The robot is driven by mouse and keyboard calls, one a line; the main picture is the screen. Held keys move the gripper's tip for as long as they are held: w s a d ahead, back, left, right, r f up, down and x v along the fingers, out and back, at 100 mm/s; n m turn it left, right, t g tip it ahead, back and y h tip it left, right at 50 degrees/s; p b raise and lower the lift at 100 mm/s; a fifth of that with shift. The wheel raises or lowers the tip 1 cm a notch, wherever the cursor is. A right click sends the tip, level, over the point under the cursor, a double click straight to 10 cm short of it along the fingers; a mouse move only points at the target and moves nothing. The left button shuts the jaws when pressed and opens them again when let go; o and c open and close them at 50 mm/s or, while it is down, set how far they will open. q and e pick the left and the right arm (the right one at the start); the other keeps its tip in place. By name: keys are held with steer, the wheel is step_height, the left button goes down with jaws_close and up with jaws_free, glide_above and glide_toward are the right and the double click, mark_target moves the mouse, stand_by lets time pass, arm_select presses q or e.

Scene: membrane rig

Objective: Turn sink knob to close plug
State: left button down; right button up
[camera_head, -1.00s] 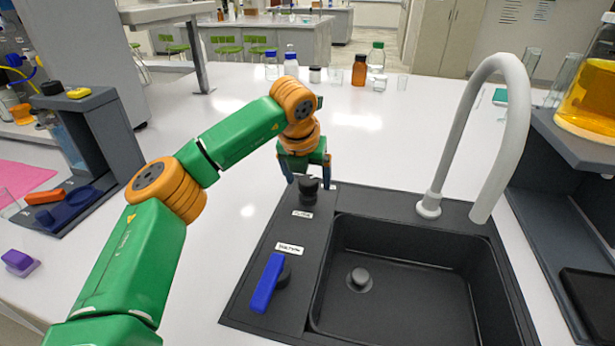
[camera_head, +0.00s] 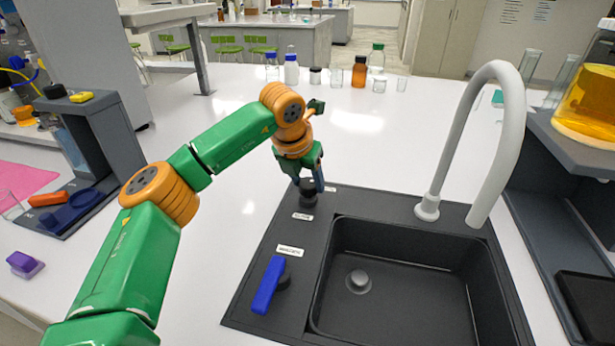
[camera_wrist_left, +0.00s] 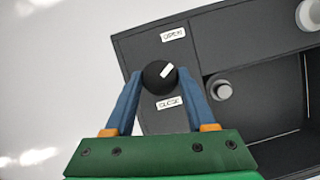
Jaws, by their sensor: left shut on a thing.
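The black round sink knob (camera_head: 308,192) stands on the dark ledge at the sink's back left. In the left wrist view, the knob (camera_wrist_left: 158,82) has a white mark pointing to the upper right. The "OPEN" label (camera_wrist_left: 173,34) lies above it and the "CLOSE" label (camera_wrist_left: 169,103) below it. My left gripper (camera_head: 309,186) is shut on the knob, one blue finger on each side. The round plug (camera_head: 359,279) sits in the floor of the black sink basin (camera_head: 420,300); whether it is raised or seated is hard to tell. My right gripper is not in view.
A blue lever (camera_head: 268,285) stands on the ledge in front of the knob. A tall white faucet (camera_head: 428,207) rises behind the basin. A dark shelf with a yellow-filled flask (camera_head: 590,95) is at the right. Several bottles stand far back.

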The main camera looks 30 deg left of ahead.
arm_select(q)
steer(key=m+p, duration=0.1)
steer(key=m+h+p, duration=0.1)
steer(key=m+p, duration=0.1)
steer(key=shift+a+r+m, duration=0.1)
steer(key=shift+r+m, duration=0.15)
steer(key=shift+m, duration=0.05)
steer(key=m+h+p, duration=0.1)
steer(key=m+p, duration=0.2)
steer(key=shift+a+m+g+h, duration=0.1)
steer(key=shift+m+g+h, duration=0.2)
steer(key=shift+g+h, duration=0.1)
steer(key=shift+w+f+m+g+h+p, duration=0.1)
steer(key=shift+m+g+h+p, duration=0.2)
steer(key=shift+m+p, duration=0.7)
steer(key=shift+f+m+g+h+p, duration=0.1)
steer(key=shift+m+g+h+p, duration=0.2)
steer(key=shift+m, duration=1)
steer(key=shift+c, duration=1.2)
jaws_free()
steer(key=shift+a, duration=0.1)
